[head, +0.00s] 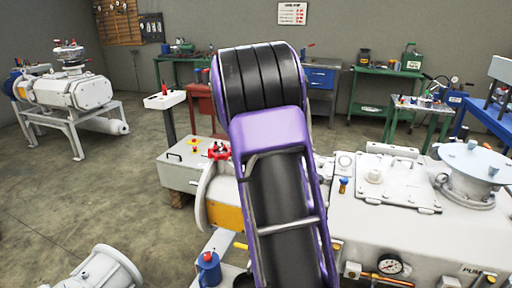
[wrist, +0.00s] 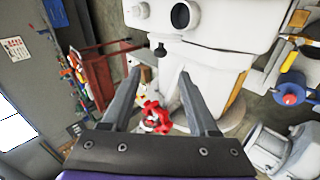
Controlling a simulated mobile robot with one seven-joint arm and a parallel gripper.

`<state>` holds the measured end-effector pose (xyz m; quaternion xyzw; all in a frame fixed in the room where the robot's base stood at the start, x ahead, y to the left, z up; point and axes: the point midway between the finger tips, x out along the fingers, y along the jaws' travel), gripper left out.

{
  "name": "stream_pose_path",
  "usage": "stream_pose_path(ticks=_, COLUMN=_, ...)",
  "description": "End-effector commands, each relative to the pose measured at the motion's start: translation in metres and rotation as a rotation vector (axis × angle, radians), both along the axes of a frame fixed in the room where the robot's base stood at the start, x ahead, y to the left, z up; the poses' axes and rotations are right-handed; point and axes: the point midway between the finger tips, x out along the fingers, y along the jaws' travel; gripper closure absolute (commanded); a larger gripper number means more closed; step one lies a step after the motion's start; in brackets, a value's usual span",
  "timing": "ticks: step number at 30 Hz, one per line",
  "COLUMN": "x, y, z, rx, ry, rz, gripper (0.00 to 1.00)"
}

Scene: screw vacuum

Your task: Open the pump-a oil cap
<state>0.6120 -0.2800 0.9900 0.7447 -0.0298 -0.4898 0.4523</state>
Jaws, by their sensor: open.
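A large white pump (head: 300,222) with a yellow band fills the lower right of the head view. It also shows in the wrist view as a white housing (wrist: 212,70) with a dark round port. A red lobed knob (head: 218,152) sits by its left end; a red knob also shows in the wrist view (wrist: 156,118), between my fingers in the picture. I cannot tell which part is the pump-a oil cap. My gripper (wrist: 159,74) is open with nothing between its fingertips. In the head view my purple arm hides the gripper.
A blue can (head: 207,270) with a red top stands at the lower left of the pump. Another white pump (head: 75,92) stands on a frame at the far left. Green benches (head: 385,72) line the back wall. The floor at left is mostly clear.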

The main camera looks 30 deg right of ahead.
Motion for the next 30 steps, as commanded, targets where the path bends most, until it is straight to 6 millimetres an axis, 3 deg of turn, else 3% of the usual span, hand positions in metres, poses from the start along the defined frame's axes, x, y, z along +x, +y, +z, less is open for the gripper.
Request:
stream_pose_path(ticks=6, x=-0.024, y=0.025, z=0.036, rx=0.0, ry=-0.004, rz=0.003, gripper=0.4)
stream_pose_path(ticks=12, x=-0.04, y=0.039, z=0.055, rx=0.0, ry=0.0, rz=0.001, gripper=0.4)
stream_pose_path(ticks=30, x=-0.046, y=0.043, z=0.062, rx=0.0, ry=0.001, rz=0.001, gripper=0.4)
